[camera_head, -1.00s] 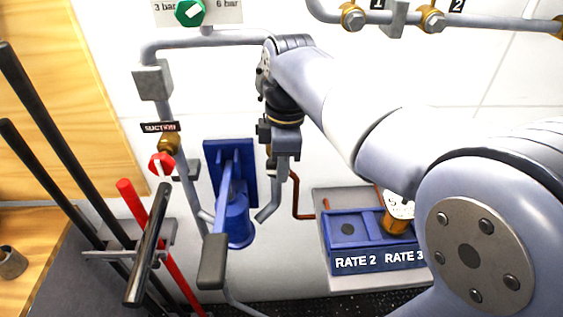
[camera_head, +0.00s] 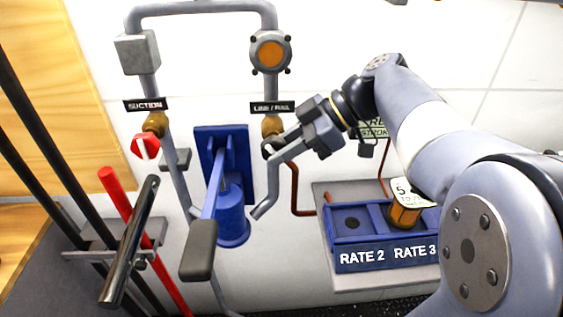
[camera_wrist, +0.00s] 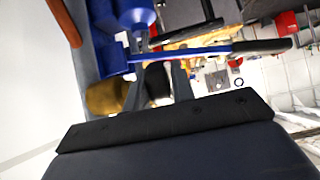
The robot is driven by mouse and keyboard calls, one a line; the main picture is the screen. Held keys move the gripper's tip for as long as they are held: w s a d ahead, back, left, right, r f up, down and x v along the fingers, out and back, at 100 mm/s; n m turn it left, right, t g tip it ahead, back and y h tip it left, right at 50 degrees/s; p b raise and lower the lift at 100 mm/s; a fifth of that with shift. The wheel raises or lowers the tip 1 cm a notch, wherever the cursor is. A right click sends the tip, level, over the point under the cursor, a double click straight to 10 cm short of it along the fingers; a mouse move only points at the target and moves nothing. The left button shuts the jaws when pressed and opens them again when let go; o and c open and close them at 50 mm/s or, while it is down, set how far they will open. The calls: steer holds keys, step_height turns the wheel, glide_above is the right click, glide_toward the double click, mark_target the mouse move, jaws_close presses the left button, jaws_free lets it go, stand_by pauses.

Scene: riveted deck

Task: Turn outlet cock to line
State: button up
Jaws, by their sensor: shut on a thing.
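My gripper (camera_head: 273,148) reaches in from the right, tilted, and is shut on the cock's handle. In the wrist view, the fingers (camera_wrist: 160,85) stand at either side of the dark handle (camera_wrist: 157,80), with the brass body (camera_wrist: 105,98) at left.
A blue hand pump (camera_head: 232,215) with a long lever (camera_head: 199,250) stands just left of my gripper. A red-handled SUCTION cock (camera_head: 145,146) is further left. Upright bars stand in a rack at left. A blue RATE tray (camera_head: 372,256) is lower right.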

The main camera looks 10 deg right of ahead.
steer(key=y+b, duration=0.2)
steer(key=b, duration=0.1)
steer(key=f+y+b, duration=0.1)
steer(key=y+b, duration=0.1)
steer(key=b, duration=0.1)
steer(key=shift+f, duration=0.2)
steer(key=y+b, duration=0.2)
steer(key=b, duration=0.1)
steer(key=shift+a+r+y+b, duration=0.1)
steer(key=shift+y+b, duration=0.25)
steer(key=shift+y, duration=0.05)
steer(key=shift+y+b, duration=0.3)
steer(key=shift+b, duration=0.05)
steer(key=shift+r, duration=0.15)
steer(key=o, duration=1)
